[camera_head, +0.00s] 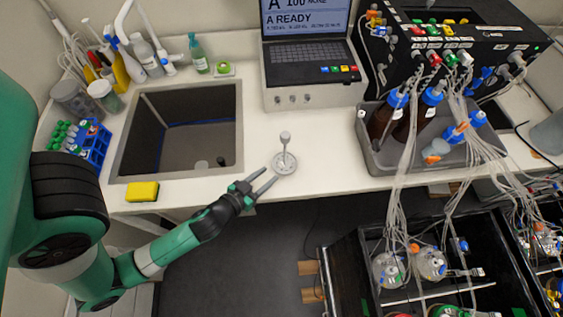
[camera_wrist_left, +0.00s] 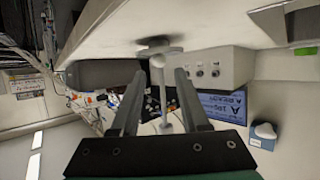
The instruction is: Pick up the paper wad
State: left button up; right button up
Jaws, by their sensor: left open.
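I cannot make out a paper wad for certain. A small stand with a round grey base (camera_head: 284,163) and an upright stem with a pale knob (camera_head: 285,136) is on the white bench near its front edge. My left gripper (camera_head: 269,174) is open and empty, its fingertips just left of that base. In the left wrist view, the pale stand (camera_wrist_left: 158,62) shows between and beyond the open fingers (camera_wrist_left: 159,75). A white crumpled shape (camera_wrist_left: 265,130) sits on a blue box at the right of that view; it may be tissue. My right gripper is not in view.
A sink (camera_head: 240,130) opens left of the stand, with a yellow sponge (camera_head: 142,191) at its front. A laptop (camera_head: 308,50) sits on a control box behind. A grey tray (camera_head: 375,158) with bottles and hanging tubes stands right. Bare bench (camera_head: 335,165) lies between stand and tray.

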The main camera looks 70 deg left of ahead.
aim_at(279, 167)
pick_arm(q)
jog(key=shift+w+a+f, duration=0.2)
jog(key=shift+w+a, duration=0.05)
jog(key=shift+w, duration=0.05)
jog(key=x, duration=0.5)
jog(key=shift+w+d+p, duration=0.1)
jog(key=shift+w+p, duration=0.15)
jog(key=shift+p, duration=0.1)
grip_shut()
